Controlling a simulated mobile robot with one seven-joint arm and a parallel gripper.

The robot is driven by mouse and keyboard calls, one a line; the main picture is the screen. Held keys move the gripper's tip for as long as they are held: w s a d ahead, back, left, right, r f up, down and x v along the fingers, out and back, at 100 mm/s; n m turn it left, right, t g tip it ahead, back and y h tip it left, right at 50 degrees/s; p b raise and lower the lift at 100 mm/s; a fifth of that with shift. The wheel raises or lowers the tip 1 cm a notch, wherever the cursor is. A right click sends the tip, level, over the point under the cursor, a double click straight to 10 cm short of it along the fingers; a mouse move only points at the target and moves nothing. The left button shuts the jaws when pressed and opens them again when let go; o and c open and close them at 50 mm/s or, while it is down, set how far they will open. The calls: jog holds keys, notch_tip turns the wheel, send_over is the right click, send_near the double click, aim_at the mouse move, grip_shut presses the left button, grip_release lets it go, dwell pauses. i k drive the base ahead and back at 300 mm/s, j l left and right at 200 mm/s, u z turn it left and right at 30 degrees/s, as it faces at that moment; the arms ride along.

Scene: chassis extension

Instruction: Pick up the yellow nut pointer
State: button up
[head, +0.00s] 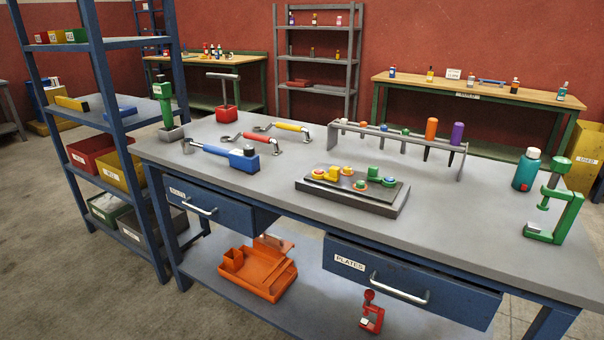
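A dark block with a plate on top (352,198) lies on the workbench (480,222). Several small coloured pieces sit on the plate. A yellow piece (332,174) is on its left side, close to other yellow-orange pieces; which of these is the yellow nut pointer is too small to tell for sure. A green piece (373,172) and a blue piece (389,182) are on the right side of the plate. My gripper is not in view.
A tool rack (400,134) with upright screwdrivers stands behind the block. A blue-handled tool (222,153) and red and yellow-handled wrenches lie left. A teal bottle (527,170) and green clamp (562,217) stand right. The bench front is clear; drawers (410,285) are below.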

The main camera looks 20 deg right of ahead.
aim_at(333, 175)
jog(key=z, duration=0.7)
